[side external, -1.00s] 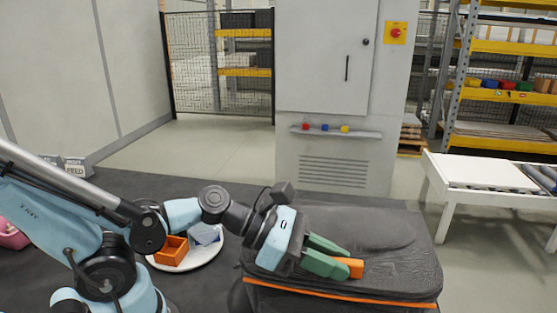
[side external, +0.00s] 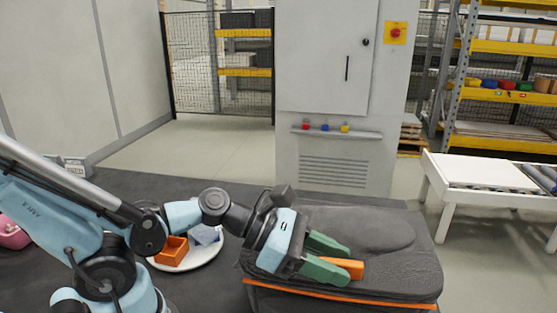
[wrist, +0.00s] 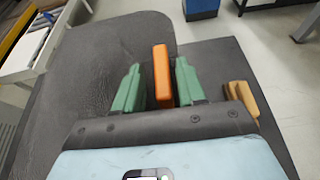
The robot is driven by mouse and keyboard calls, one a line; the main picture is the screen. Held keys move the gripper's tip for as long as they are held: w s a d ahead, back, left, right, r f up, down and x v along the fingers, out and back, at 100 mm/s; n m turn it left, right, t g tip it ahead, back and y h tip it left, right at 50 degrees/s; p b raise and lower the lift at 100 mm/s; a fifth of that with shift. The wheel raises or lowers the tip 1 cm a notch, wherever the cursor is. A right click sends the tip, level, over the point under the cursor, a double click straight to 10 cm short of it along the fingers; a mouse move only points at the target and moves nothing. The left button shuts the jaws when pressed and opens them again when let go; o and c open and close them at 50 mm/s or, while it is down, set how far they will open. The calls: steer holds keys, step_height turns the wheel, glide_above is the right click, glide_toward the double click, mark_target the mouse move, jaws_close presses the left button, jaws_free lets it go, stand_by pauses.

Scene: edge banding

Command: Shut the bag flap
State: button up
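The bag (side external: 420,291) is dark grey with an orange trim line along its front. Its flap (side external: 385,235) lies over the top, with a raised rounded panel; whether its edge is fully closed cannot be told. An orange tab (side external: 347,268) sits at my gripper (side external: 328,258), low over the bag's top. In the wrist view, the orange tab (wrist: 162,76) stands between the two green fingers of my gripper (wrist: 158,82). The fingers are apart, with a clear gap on the tab's left and a narrower one on its right.
A white plate (side external: 208,254) holds an orange box (side external: 171,251) and a blue piece (side external: 206,234) left of the bag. A pink object (side external: 12,234) lies far left. A tan piece (wrist: 240,98) shows beside my gripper. A white conveyor table (side external: 480,171) stands at right.

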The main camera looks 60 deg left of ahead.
steer(key=shift+s+r, duration=0.1)
stand_by(0.3)
steer(key=shift+r+n, duration=0.3)
steer(key=shift+r, duration=0.2)
steer(key=w+a+r+n+g+h, duration=0.2)
steer(key=w+a+r+n, duration=0.1)
steer(key=r, duration=0.5)
steer(key=w+a+r+n+h, duration=0.2)
steer(key=w+a+r+n, duration=0.2)
steer(key=w+a, duration=0.3)
steer(key=w+a+r+n+h, duration=0.3)
steer(key=w+a+n, duration=0.4)
steer(key=w+a, duration=0.1)
steer(key=shift+r, duration=0.35)
steer(key=shift+w, duration=0.1)
